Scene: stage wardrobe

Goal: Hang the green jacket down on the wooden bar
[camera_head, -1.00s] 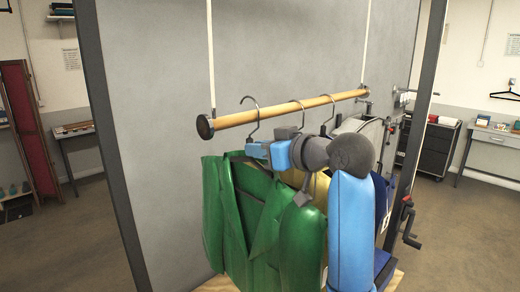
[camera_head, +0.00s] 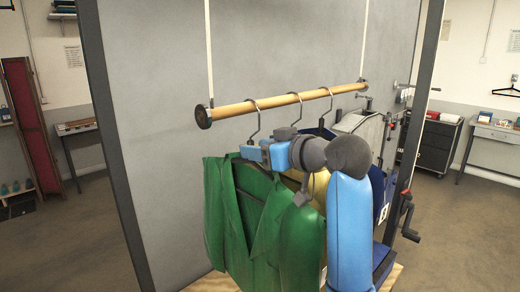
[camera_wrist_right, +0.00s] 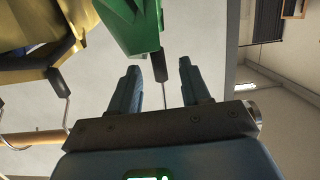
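The wooden bar (camera_head: 285,100) hangs level on two thin cables; part of it shows in the right wrist view (camera_wrist_right: 36,138). The green jacket (camera_head: 228,205) hangs on a hanger whose wire hook (camera_head: 259,122) reaches over the bar near its left end. The hook's top looks close to the bar's upper side. My right gripper (camera_head: 264,154) is just below the bar at the hanger's neck. In the right wrist view, its fingers (camera_wrist_right: 160,75) stand apart with the dark neck (camera_wrist_right: 159,66) between them and gaps on both sides. My left gripper is out of view.
A yellow garment (camera_head: 319,186) and a dark blue one (camera_head: 377,188) hang beside the jacket, partly behind my right arm. A grey panel (camera_head: 160,130) stands behind the bar. The bar is free left of the jacket's hook.

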